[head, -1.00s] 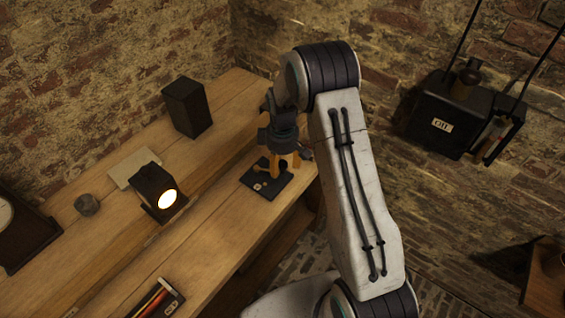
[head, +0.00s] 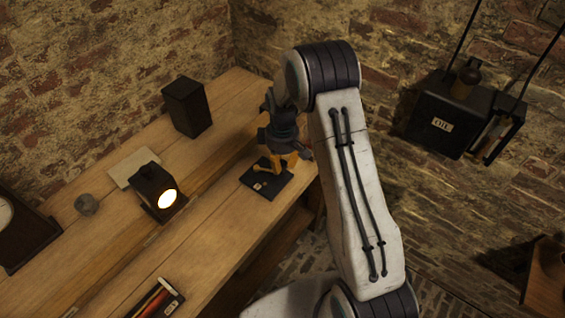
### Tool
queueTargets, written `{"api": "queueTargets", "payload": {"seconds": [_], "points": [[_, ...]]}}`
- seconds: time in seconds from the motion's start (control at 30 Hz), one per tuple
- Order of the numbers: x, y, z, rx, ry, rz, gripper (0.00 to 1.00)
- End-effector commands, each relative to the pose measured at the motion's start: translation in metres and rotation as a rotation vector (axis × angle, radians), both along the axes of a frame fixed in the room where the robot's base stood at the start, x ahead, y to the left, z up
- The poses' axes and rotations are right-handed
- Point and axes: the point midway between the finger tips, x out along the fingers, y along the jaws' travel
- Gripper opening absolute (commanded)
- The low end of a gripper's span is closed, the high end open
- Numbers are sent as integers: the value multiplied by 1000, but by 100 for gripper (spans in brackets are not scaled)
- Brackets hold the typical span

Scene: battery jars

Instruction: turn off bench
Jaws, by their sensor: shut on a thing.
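A small dark switch plate (head: 256,183) lies flat on the wooden bench, near its right end. It carries brass-coloured metal parts and a small pale label. My gripper (head: 285,169) points down over the plate's far right part, its orange fingers shut close together. They seem to be shut on the switch's handle, which they hide. A black box lamp (head: 153,187) on the bench is lit, its round front glowing warm white.
The wooden bench (head: 200,240) runs along the brick wall. On it stand a dark upright box (head: 187,107), a sheet of paper (head: 131,168), a small grey pot (head: 87,204) and a tray (head: 157,299) of rods. A black oil box (head: 448,118) is at right.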

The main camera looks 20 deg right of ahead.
Motion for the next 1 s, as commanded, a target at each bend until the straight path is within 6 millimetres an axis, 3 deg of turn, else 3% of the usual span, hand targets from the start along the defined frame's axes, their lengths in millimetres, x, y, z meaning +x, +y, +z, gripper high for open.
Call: {"api": "queueTargets", "payload": {"seconds": [0.27, 1.0], "points": [[-11, 7, -5, 1, 3, -140, 0], [-40, 47, -4, -2, 7, -736, 0]]}}
